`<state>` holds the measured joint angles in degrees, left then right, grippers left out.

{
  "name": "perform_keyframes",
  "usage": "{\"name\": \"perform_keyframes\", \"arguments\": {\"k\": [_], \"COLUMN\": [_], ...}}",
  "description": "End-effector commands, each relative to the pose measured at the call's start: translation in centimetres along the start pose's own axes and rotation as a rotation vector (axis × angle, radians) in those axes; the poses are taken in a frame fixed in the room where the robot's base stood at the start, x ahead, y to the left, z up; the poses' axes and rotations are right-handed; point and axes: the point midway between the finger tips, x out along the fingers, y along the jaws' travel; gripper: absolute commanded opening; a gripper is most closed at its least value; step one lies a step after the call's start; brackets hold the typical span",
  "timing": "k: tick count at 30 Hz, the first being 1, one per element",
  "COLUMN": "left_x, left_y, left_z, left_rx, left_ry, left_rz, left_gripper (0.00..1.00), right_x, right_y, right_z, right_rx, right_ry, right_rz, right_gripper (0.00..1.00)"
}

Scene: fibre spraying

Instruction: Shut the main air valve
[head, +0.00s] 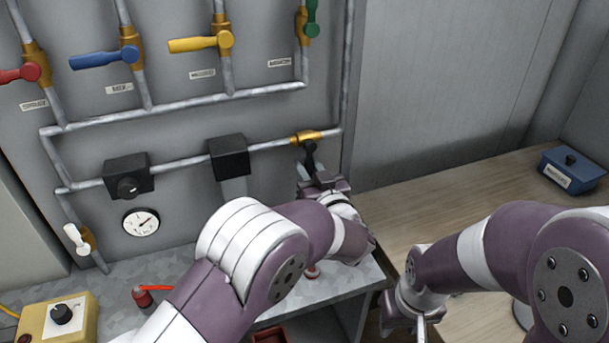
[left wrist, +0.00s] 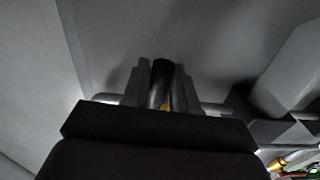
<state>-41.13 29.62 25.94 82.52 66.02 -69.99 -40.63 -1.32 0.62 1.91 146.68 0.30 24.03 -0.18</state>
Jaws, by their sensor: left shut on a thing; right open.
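A brass valve (head: 305,137) with a black lever handle (head: 311,156) sits at the right end of the lower horizontal pipe; no label on it is readable. The handle points down from the valve, crosswise to the pipe. My left gripper (head: 308,171) is shut on the black handle, below the brass body. In the left wrist view the dark handle (left wrist: 161,84) stands between the two fingers, with a bit of brass behind it. My right gripper (head: 412,328) is low in the head view, open, away from the wall panel; its fingertips are partly cut off.
Red (head: 30,72), blue (head: 95,59), yellow (head: 195,43) and green (head: 312,18) handled valves sit above. A black regulator (head: 128,178), gauge (head: 141,223), black box (head: 229,158) and white-handled valve (head: 76,238) are left. A blue box (head: 571,170) stands on the wooden bench (head: 465,215).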

Motion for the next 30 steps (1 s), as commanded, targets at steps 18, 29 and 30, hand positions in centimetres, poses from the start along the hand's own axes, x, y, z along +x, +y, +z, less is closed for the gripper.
{"name": "perform_keyframes", "arguments": {"k": [18, 29, 30], "left_x": [0.02, 0.01, 0.01], "left_y": [0.44, 0.44, 0.43], "left_z": [0.00, 0.00, 0.00], "left_rx": [-0.071, -0.069, -0.069], "left_ry": [-0.001, -0.001, -0.001], "left_rz": [0.001, 0.001, 0.001], "left_gripper": [0.00, 0.49, 0.49], "right_x": [0.51, 0.50, 0.50], "right_y": [0.00, 0.00, 0.00], "right_z": [0.06, 0.05, 0.05], "right_rx": [0.000, 0.000, 0.000], "right_ry": [0.000, 0.000, 0.000], "right_rz": [0.000, 0.000, 0.000], "right_gripper": [0.43, 0.43, 0.43]}}
